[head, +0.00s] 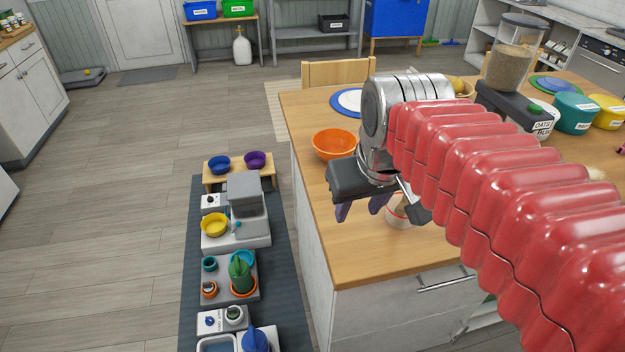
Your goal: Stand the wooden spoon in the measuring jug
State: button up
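My gripper (361,208) hangs over the left front part of the wooden-topped counter, pointing down. Its two dark purple fingers are apart, and I see nothing between them. A small pale container with a reddish band (397,216) stands on the counter just right of the fingers. It is partly hidden by my gripper; it may be the measuring jug, but I cannot tell for sure. I cannot make out the wooden spoon; my red-sleeved arm hides much of the counter's right side.
An orange bowl (335,144) stands behind my gripper on the counter (309,112). A grain dispenser (512,55), a teal pot (574,112) and a yellow pot (609,110) stand at the back right. Feeding stations with bowls line a dark mat (285,285) on the floor left.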

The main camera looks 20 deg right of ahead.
jog(key=s+a+f+t, duration=0.1)
jog(key=s+a+f, duration=0.3)
jog(key=s, duration=0.1)
jog(key=shift+y, duration=0.3)
jog(key=shift+f, duration=0.1)
dwell(1.0)
